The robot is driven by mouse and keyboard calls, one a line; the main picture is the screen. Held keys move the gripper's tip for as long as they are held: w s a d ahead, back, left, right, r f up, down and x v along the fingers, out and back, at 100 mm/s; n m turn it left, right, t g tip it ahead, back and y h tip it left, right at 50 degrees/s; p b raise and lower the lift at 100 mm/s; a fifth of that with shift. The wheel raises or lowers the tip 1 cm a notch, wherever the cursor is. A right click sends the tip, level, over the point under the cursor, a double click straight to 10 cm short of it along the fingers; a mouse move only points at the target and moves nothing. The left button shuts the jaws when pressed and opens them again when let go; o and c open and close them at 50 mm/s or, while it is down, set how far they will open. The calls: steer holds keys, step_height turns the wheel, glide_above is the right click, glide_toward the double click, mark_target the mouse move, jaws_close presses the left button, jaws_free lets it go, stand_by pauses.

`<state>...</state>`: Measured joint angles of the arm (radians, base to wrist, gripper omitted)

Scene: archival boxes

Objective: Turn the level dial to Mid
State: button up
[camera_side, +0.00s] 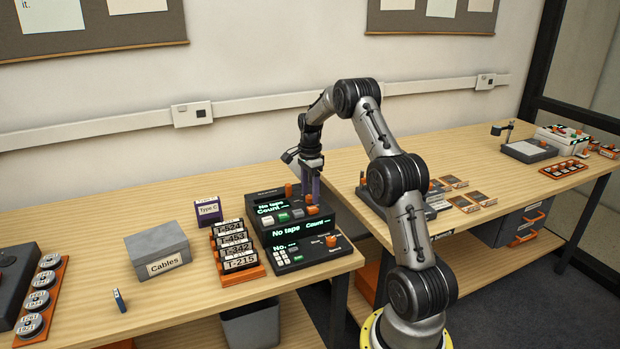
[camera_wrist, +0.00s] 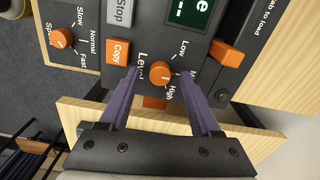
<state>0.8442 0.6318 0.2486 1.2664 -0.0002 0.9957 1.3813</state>
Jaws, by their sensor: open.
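The orange level dial (camera_wrist: 162,75) sits on the dark panel of a tape machine (camera_side: 262,202), beside the word Level. Low and High are printed around it, and a label starting with M is partly hidden by a finger. A pale mark shows on the dial, but I cannot tell surely which label it points at. My gripper (camera_wrist: 159,72) is open, with its two purple fingers on either side of the dial and a gap showing on each side. In the side view my gripper (camera_side: 311,193) is low over the machine's right part, and the dial is hard to make out there.
An orange Copy button (camera_wrist: 117,51) and an orange lever (camera_wrist: 226,53) flank the dial closely. A speed dial (camera_wrist: 62,38) is on a neighbouring panel. Labelled tape cases (camera_side: 232,245) and a grey Cables box (camera_side: 158,253) stand left of the machine. The bench's right edge is close.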

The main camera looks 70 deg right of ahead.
mark_target(310, 196)
step_height(310, 196, up, 13)
steer(key=shift+r, duration=0.2)
stand_by(0.5)
